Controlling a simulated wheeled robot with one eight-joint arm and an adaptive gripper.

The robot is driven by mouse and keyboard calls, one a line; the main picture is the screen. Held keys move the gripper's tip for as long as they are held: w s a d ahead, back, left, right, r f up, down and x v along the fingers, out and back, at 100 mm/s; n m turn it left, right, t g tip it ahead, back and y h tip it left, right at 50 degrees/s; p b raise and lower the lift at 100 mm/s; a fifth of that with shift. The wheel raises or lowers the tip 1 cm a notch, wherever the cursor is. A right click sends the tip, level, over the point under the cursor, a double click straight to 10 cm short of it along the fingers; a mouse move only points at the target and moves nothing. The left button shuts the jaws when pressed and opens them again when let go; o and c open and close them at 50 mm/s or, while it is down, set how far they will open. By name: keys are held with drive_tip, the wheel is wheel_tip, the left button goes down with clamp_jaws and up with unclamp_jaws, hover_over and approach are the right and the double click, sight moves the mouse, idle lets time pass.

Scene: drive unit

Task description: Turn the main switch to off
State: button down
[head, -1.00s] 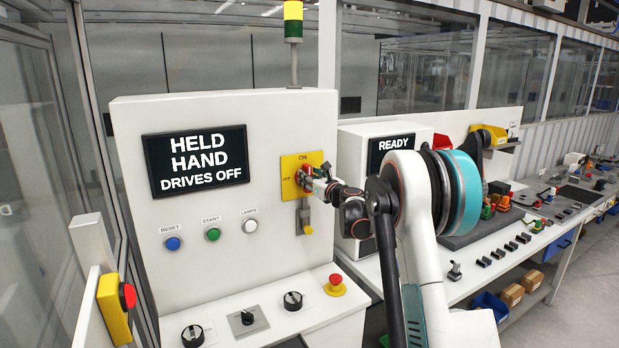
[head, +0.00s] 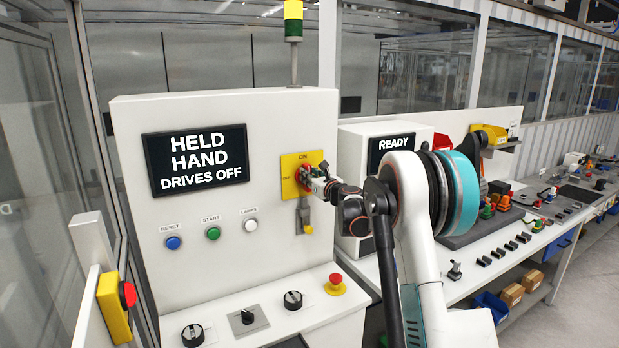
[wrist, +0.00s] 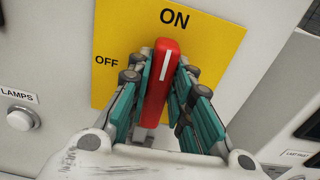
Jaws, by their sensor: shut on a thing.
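The main switch is a red handle (wrist: 160,82) on a yellow plate (wrist: 110,35), marked ON at the top and OFF at the left. In the wrist view the handle stands close to upright with its white line near the ON mark, leaning slightly right. My gripper (wrist: 163,95) is shut on the handle, one finger on each side. In the head view the yellow plate (head: 290,165) is on the white cabinet front, and my gripper (head: 312,178) partly hides the red handle.
The display (head: 196,161) reads HELD HAND, DRIVES OFF. Below it are blue, green and white buttons. A padlock-like part (head: 304,215) hangs under the plate. A red emergency button (head: 336,281) and black knobs sit on the lower console. A bench with parts stands at right.

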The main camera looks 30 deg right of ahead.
drive_tip(key=n, duration=0.1)
drive_tip(key=n+b, duration=0.1)
drive_tip(key=n, duration=0.1)
drive_tip(key=n+b, duration=0.1)
drive_tip(key=shift+a+f+n, duration=0.15)
drive_tip(key=shift+a+n, duration=0.15)
drive_tip(key=n, duration=0.1)
drive_tip(key=n+b, duration=0.1)
drive_tip(key=n, duration=0.2)
drive_tip(key=shift+a+f+n, duration=0.2)
drive_tip(key=shift+a+n, duration=0.05)
drive_tip(key=shift+n, duration=0.05)
drive_tip(key=shift+a+f+n+b, duration=0.15)
drive_tip(key=shift+n+b, duration=0.2)
drive_tip(key=shift+n, duration=1)
drive_tip(key=shift+f+n+b, duration=0.15)
drive_tip(key=shift+n+b, duration=0.2)
drive_tip(key=shift+n, duration=1.05)
drive_tip(key=shift+a+f+n+b, duration=0.15)
drive_tip(key=shift+n+b, duration=0.2)
drive_tip(key=shift+n, duration=1)
drive_tip(key=shift+d, duration=0.1)
drive_tip(key=c, duration=1.4)
unclamp_jaws()
drive_tip(key=shift+c, duration=0.2)
drive_tip(key=s, duration=1.2)
drive_tip(key=shift+d, duration=0.2)
